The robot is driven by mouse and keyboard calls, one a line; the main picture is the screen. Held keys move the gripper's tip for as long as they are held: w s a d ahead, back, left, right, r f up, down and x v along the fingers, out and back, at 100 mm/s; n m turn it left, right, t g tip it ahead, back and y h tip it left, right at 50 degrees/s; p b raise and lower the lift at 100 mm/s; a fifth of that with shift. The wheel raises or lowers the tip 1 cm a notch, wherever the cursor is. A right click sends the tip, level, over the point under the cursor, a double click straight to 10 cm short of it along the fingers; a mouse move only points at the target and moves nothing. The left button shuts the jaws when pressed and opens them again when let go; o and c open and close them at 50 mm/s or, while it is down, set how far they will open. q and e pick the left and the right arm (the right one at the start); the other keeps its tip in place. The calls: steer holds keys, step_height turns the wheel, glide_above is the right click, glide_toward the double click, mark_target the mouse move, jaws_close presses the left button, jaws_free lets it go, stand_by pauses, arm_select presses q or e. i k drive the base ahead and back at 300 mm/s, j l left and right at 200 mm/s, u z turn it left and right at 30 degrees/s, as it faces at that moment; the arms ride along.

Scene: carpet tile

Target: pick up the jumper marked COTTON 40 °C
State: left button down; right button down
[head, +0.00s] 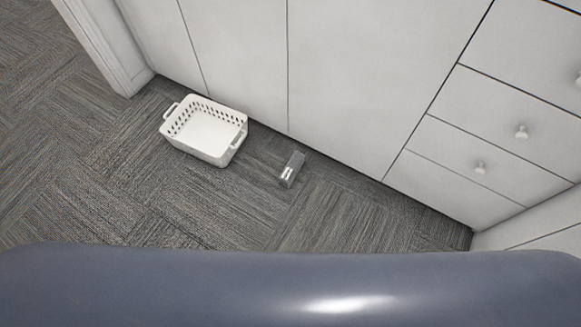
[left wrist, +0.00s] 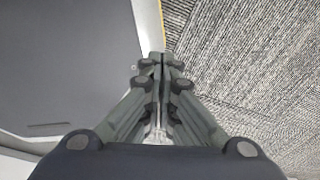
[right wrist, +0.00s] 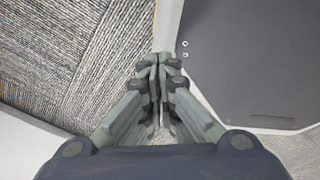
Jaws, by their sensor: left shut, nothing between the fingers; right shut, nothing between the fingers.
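No jumper and no label reading COTTON 40 °C shows in any view. My left gripper (left wrist: 162,62) is shut and empty in the left wrist view, above the carpet beside a dark grey panel. My right gripper (right wrist: 160,60) is shut and empty in the right wrist view, also between carpet and a dark panel. Neither gripper shows in the head view.
A white perforated basket (head: 203,150), empty as far as I see, stands on the grey carpet (head: 130,195) against white cabinets (head: 345,75). A small clear box-like object (head: 291,170) lies right of it. Drawers (head: 490,160) stand at right. Carpet at left is clear.

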mark_target(289, 173)
steer(key=i+j+z, duration=0.15)
steer(key=z, duration=0.3)
steer(key=i+j+z, duration=0.1)
steer(key=j+z, duration=0.6)
steer(key=z, duration=0.25)
steer(key=i+j, duration=0.05)
